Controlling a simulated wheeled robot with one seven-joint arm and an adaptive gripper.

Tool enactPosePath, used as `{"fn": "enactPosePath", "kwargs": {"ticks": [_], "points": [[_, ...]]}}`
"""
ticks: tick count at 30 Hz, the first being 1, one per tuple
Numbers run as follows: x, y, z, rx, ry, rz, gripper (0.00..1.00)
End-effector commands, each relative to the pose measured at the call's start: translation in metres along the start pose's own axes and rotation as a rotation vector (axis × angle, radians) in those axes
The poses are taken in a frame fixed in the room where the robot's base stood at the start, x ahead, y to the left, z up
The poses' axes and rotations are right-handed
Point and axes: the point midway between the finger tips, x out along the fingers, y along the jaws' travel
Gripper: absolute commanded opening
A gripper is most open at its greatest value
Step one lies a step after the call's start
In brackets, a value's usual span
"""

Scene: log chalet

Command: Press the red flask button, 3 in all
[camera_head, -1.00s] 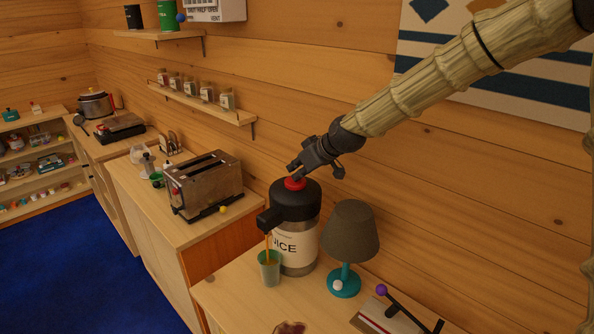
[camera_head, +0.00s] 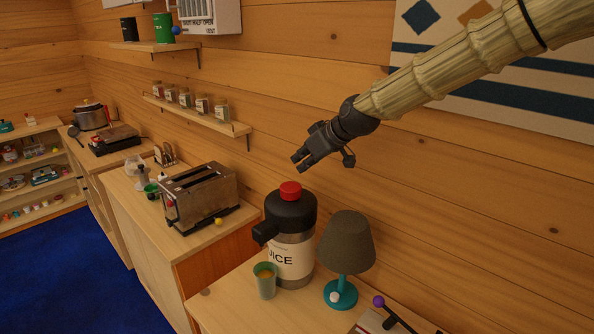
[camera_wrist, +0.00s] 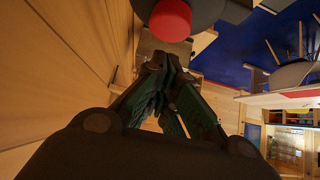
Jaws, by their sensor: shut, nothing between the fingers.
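The juice flask (camera_head: 292,262) stands upright on the wooden counter, with a black top and a black spout pointing left. Its red button (camera_head: 290,191) sits raised on the top, and it also shows in the wrist view (camera_wrist: 171,20). In the wrist view my fingers (camera_wrist: 160,72) come together just below the button in the picture.
A dark-shaded lamp (camera_head: 345,245) with a teal base stands close at the flask's right. A toaster (camera_head: 200,196) stands on the counter to the left. A device with a purple-knobbed lever (camera_head: 379,301) is at the front right. The wooden wall rises close behind.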

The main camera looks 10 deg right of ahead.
Motion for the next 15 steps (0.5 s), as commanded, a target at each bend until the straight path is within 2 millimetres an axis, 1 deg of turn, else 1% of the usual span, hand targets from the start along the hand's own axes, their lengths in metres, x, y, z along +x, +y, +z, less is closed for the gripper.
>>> {"fn": "enactPosePath", "kwargs": {"ticks": [7,12,15], "points": [[-0.027,0.001,0.001,0.001,0.002,0.001,0.0],[-0.04,0.0,0.0,0.001,0.002,0.001,0.0],[-0.045,0.0,0.0,0.001,0.001,0.0,0.0]]}}
